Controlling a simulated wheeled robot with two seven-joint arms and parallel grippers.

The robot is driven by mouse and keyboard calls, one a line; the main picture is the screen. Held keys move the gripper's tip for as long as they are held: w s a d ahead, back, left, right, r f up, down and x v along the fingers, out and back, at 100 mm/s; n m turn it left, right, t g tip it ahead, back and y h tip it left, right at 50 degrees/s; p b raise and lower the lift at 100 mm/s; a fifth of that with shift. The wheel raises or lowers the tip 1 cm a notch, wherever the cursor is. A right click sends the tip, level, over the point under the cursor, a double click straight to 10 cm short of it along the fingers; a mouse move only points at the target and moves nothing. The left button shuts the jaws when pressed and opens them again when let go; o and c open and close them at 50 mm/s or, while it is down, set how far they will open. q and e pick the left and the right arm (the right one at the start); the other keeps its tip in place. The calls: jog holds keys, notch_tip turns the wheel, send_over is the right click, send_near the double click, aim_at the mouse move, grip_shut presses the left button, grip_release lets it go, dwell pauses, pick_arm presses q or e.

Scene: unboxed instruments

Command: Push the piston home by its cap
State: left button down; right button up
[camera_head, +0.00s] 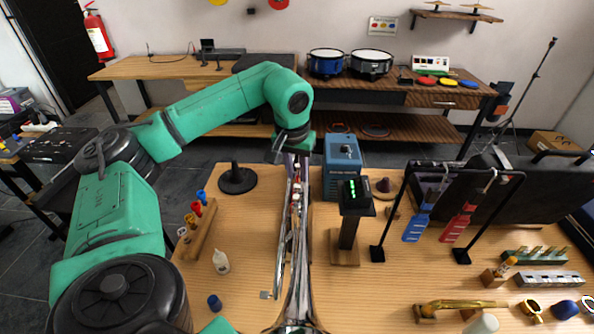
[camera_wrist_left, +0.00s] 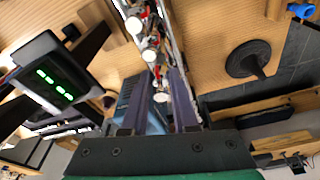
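A tall shiny metal instrument (camera_head: 297,230) stands at the middle of the near table. Its keys and several round white caps (camera_wrist_left: 150,55) show in the left wrist view. I cannot tell for certain which part is the piston. My left gripper (camera_head: 291,168) is over the far upper end of the instrument in the head view. In the left wrist view its two dark fingers (camera_wrist_left: 161,85) are apart, with a white round piece (camera_wrist_left: 161,98) seen in the gap. I cannot tell whether they touch it. My right gripper is not in view.
A tuner with green digits (camera_head: 355,192) stands on a wooden post right of the instrument, before a blue box (camera_head: 342,165). A black rack (camera_head: 450,205) holds blue and red tools. A brass piece (camera_head: 460,307) lies front right.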

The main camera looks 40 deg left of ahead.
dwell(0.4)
pick_arm(q)
jog(key=shift+f+b, duration=1.05)
jog(key=shift+f, duration=0.5)
jog(key=c, duration=0.9)
grip_release()
notch_tip(320, 180, up, 7)
jog(key=p, duration=0.6)
jog(key=shift+r+p, duration=0.1)
jog(key=shift+p, duration=0.2)
